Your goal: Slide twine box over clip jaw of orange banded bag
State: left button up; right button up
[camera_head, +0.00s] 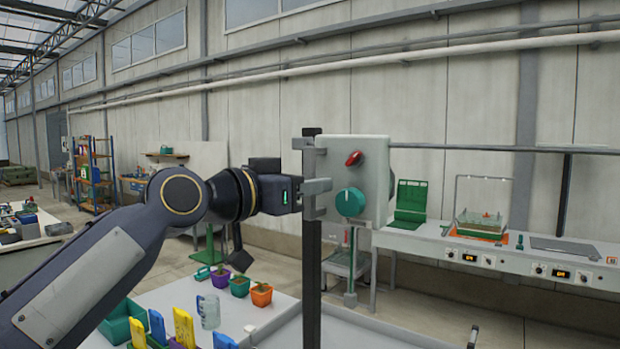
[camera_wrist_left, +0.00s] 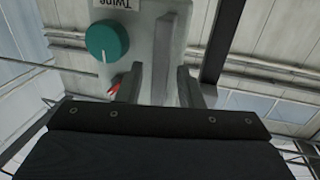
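The twine box (camera_head: 358,180) is pale grey, with a teal knob and a red part on its front. It stands upright beside a dark post (camera_head: 311,260), and I cannot tell whether it is fixed there. In the left wrist view the box (camera_wrist_left: 142,55) carries the label "Twine". My left gripper (camera_head: 317,187) is at the box's left side, level with the knob. In the wrist view its fingers stand apart with a grey plate of the box between them; whether they press on it is unclear. No orange banded bag can be made out. My right gripper is not in view.
A table below holds purple, green and orange (camera_head: 261,295) plant pots, a clear jug (camera_head: 208,311) and yellow and blue items. A long white bench (camera_head: 440,245) with a green case (camera_head: 411,203) stands at the right. Shelves (camera_head: 95,175) stand far left.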

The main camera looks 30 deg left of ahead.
pick_arm(q)
jog(key=shift+w+d, duration=0.1)
jog(key=shift+w, duration=0.3)
grip_shut()
